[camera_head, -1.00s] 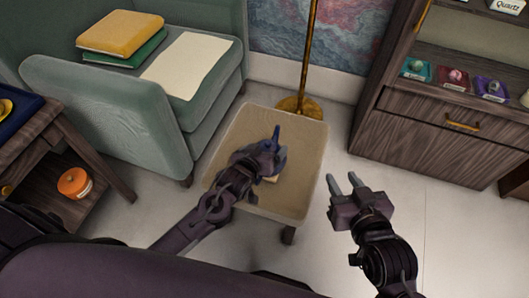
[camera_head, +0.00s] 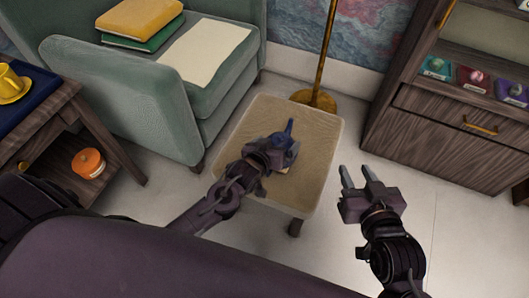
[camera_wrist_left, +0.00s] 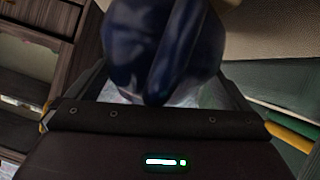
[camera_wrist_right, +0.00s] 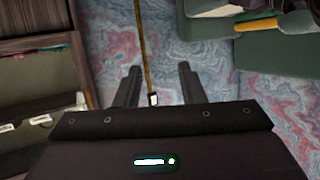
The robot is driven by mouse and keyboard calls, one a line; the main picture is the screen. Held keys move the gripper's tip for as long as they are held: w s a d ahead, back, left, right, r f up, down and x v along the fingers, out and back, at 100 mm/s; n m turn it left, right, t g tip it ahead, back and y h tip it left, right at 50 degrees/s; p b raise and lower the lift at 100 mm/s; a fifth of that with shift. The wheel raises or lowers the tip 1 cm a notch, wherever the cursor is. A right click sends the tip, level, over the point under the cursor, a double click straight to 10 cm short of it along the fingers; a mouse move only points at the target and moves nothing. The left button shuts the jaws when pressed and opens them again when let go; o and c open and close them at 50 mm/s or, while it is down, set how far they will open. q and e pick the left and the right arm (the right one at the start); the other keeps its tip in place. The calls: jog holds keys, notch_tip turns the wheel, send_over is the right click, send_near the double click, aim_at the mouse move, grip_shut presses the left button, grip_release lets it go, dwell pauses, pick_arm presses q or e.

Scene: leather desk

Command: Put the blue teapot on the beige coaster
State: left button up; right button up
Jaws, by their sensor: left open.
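The blue teapot (camera_head: 281,140) stands on the small tan table (camera_head: 250,125), partly hidden by my left gripper (camera_head: 268,157). It fills the upper middle of the left wrist view (camera_wrist_left: 165,45), between the open fingers. A pale beige edge, likely the coaster, shows at the teapot's right side (camera_head: 294,151); I cannot tell from the frames how fully the teapot rests on it. My left gripper is open, with its fingers close around the teapot's near side. My right gripper (camera_head: 362,177) is open and empty, right of the table above the floor.
A green armchair (camera_head: 120,95) with books and a paper stands left of the table. A brass lamp pole (camera_head: 325,60) rises behind it. A wooden cabinet (camera_head: 430,130) stands right. A side table (camera_head: 50,115) with a yellow cup is at far left.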

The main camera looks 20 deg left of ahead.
pick_arm(q)
jog(key=p+v, duration=0.1)
jog(key=v, duration=0.4)
jog(key=shift+r, duration=0.1)
jog(key=s+d+m+g+p, duration=0.1)
jog(key=s+d+m+g, duration=0.2)
jog(key=s, duration=0.5)
jog(key=s+d+r+m+g+h+p, duration=0.1)
jog(key=s+d+m+g, duration=0.2)
jog(key=s+g, duration=0.2)
jog(key=s, duration=0.3)
jog(key=shift+s+r+m, duration=0.2)
jog(key=shift+s+m, duration=0.15)
jog(key=shift+m, duration=0.05)
pick_arm(e)
jog(key=s+d+f+g+h, duration=0.3)
jog(key=s+d+f+g, duration=0.1)
jog(key=s+f+g, duration=0.4)
notch_tip(320, 180, down, 3)
jog(key=shift+s+f, duration=0.2)
jog(key=shift+s, duration=0.9)
pick_arm(q)
jog(key=shift+f, duration=0.1)
